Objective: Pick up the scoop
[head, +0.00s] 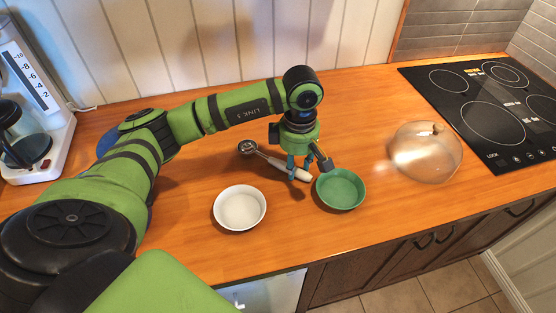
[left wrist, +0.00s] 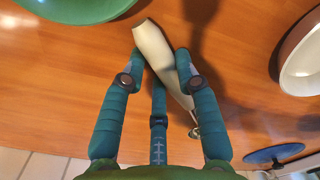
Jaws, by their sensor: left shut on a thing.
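The scoop (head: 247,147) has a round metal head and a pale handle, and it lies slantwise over the wooden counter between the wall and the two bowls. My left gripper (head: 302,168) points down and is shut on the handle near its right end. In the left wrist view the pale handle (left wrist: 150,42) passes between the blue-green fingers of the left gripper (left wrist: 160,62). The scoop's head is mostly hidden there behind the fingers. I cannot tell whether the scoop touches the counter. My right gripper is not in view.
A green bowl (head: 341,189) stands just right of the gripper, close to the handle's end. A white bowl (head: 240,207) stands in front of the scoop. A clear dome lid (head: 426,152) and a black cooktop (head: 490,110) are at right. A coffee machine (head: 30,110) is at far left.

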